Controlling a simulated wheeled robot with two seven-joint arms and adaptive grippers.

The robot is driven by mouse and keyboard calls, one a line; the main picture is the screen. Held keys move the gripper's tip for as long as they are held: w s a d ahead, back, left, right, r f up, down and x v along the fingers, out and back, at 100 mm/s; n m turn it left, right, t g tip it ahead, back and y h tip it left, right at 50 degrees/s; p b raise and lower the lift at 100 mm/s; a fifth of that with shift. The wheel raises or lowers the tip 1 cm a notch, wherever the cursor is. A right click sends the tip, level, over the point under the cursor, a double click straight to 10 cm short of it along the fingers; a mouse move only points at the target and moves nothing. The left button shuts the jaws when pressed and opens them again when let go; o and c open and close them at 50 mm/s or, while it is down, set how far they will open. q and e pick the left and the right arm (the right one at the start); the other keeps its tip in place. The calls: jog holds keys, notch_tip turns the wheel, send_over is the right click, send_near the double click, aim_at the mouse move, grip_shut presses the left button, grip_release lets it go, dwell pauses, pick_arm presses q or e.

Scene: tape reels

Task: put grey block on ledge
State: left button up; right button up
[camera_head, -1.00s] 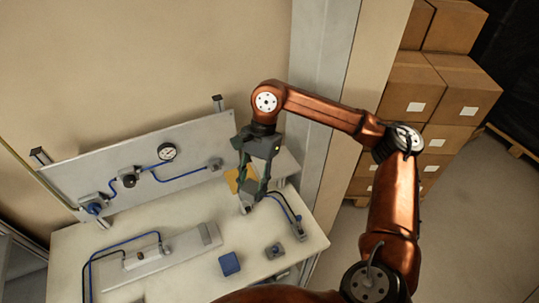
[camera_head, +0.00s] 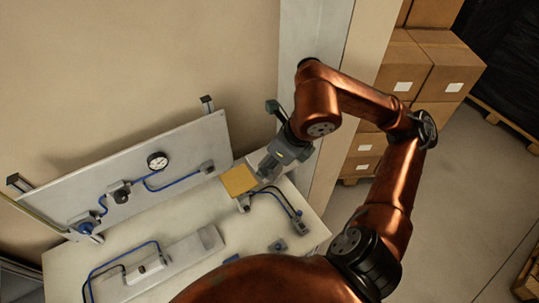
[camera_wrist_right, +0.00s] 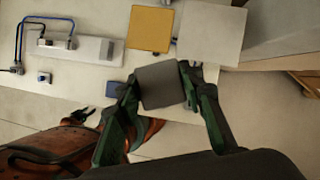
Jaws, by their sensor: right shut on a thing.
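The grey block (camera_wrist_right: 160,85) is a dark square held between the two green-black fingers of my right gripper (camera_wrist_right: 162,88) in the right wrist view. A pale square surface (camera_wrist_right: 212,33), which looks like the ledge, lies beyond the block in the wrist view, beside a yellow plate (camera_wrist_right: 150,28). The block appears apart from both. In the head view the yellow plate (camera_head: 238,180) is just left of the gripper. My left gripper cannot be made out.
The bench (camera_head: 205,262) carries a long grey fixture (camera_head: 175,257), cables and a small connector block (camera_head: 277,246). A gauge panel (camera_head: 130,180) stands along its back. A grey post (camera_head: 305,95) rises close to the gripper. Cardboard boxes (camera_head: 430,65) are stacked at the right.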

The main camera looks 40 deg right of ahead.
jog(key=w+d+f, duration=0.2)
jog(key=w, duration=0.1)
jog(key=w+d+f+p, duration=0.1)
jog(key=w+d+f, duration=0.5)
jog(key=shift+w+d+f+p, duration=0.1)
jog(key=shift+w+f+p, duration=0.1)
jog(key=shift+w+p, duration=0.15)
jog(key=shift+w+d+f, duration=0.25)
jog(key=shift+w+f, duration=0.05)
jog(key=shift+f, duration=0.15)
notch_tip(320, 180, down, 3)
jog(key=shift+w+d+f+p, duration=0.1)
jog(key=shift+w+d+p, duration=0.05)
jog(key=shift+p, duration=0.55)
jog(key=shift+f, duration=0.15)
jog(key=shift+f, duration=0.1)
